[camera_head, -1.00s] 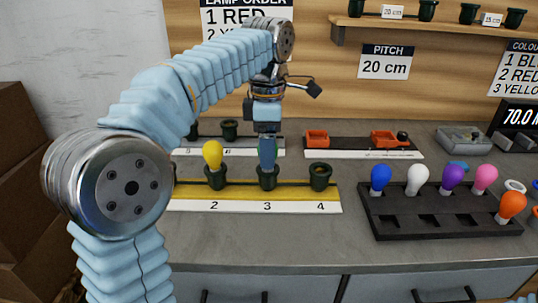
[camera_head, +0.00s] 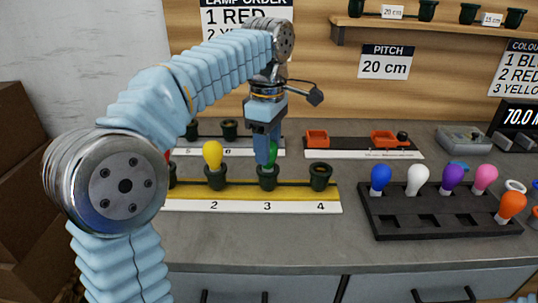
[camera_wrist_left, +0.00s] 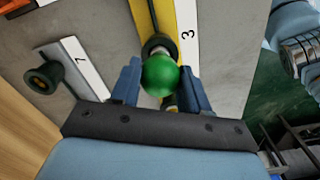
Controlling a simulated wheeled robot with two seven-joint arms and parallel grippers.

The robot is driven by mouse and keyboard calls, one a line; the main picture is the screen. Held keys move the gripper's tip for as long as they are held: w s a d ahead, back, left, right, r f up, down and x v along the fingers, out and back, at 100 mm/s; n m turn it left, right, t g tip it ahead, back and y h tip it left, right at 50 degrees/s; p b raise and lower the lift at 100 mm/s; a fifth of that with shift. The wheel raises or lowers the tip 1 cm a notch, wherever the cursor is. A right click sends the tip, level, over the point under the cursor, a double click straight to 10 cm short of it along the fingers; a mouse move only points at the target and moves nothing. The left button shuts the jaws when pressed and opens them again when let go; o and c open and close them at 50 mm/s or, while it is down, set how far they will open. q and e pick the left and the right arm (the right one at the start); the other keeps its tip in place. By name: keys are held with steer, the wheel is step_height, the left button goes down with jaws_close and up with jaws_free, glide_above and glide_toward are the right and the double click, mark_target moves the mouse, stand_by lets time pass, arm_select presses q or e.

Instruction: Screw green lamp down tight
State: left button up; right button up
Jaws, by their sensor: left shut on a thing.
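The green lamp (camera_head: 273,153) stands upright in the dark socket (camera_head: 267,180) at position 3 of the yellow strip. My left gripper (camera_head: 267,150) points straight down over it and is shut on the lamp. I cannot tell how deep the lamp's thread sits. My right gripper is out of view.
A yellow lamp (camera_head: 213,156) stands in socket 2, close on the left. Socket 4 (camera_head: 320,176) is empty. A dark tray (camera_head: 430,222) at right holds several coloured lamps. The front counter (camera_head: 280,245) is clear.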

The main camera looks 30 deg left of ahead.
arm_select(q)
steer(key=m, duration=0.4)
steer(key=shift+m, duration=0.3)
steer(key=m, duration=0.4)
steer(key=shift+m, duration=0.3)
steer(key=m, duration=0.4)
steer(key=shift+f+m, duration=0.1)
steer(key=shift+m, duration=0.2)
